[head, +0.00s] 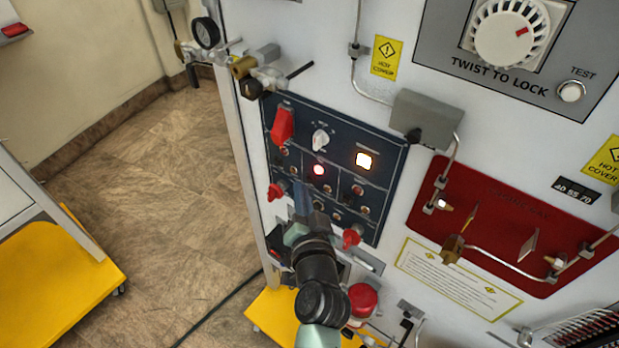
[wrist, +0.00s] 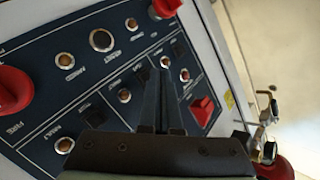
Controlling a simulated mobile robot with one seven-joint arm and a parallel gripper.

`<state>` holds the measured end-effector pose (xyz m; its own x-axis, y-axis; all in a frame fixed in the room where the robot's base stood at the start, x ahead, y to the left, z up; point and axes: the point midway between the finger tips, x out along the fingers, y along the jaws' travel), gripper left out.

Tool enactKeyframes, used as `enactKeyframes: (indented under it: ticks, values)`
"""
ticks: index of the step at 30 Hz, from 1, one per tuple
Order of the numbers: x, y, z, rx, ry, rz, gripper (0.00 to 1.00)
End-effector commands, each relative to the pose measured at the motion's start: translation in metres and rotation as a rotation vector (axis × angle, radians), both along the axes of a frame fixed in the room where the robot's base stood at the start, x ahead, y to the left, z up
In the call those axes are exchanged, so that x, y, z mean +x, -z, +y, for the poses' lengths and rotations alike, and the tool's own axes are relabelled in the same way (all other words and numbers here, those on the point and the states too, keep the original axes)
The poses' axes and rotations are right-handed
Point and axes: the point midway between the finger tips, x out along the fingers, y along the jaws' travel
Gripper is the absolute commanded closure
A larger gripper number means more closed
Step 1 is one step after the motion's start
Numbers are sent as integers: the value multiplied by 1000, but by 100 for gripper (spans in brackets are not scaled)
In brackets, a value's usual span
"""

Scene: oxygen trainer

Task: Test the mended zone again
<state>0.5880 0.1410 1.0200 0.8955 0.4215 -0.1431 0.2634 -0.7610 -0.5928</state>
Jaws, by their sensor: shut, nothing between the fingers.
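The dark blue control panel (head: 390,190) is on the white cabinet front in the head view. My gripper (head: 303,195) is in front of the panel's lower middle. In the wrist view my gripper (wrist: 162,70) is shut and empty, its tips over the panel (wrist: 75,100) among small round lamps or buttons and dark squares. A red knob (wrist: 12,90) is at left. I cannot tell whether the fingertips touch the panel.
A grey plate at upper right holds a white dial (head: 510,35) and a round TEST button (head: 571,91). A red plate with pipes (head: 480,230) is right of the panel. A gauge and valves (head: 207,33) stick out at upper left. Floor (head: 150,190) at left is clear.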

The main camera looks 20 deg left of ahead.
Motion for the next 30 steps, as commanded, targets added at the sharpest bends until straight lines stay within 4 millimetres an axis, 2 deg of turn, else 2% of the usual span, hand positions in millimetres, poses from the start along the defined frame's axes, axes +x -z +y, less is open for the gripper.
enactKeyframes:
  ticks: [8,21,30]
  values:
    - [-1,0,1,1,-2,1,100]
    - [-40,-1,15,0,-2,3,100]
    - [-48,0,18,1,-1,1,100]
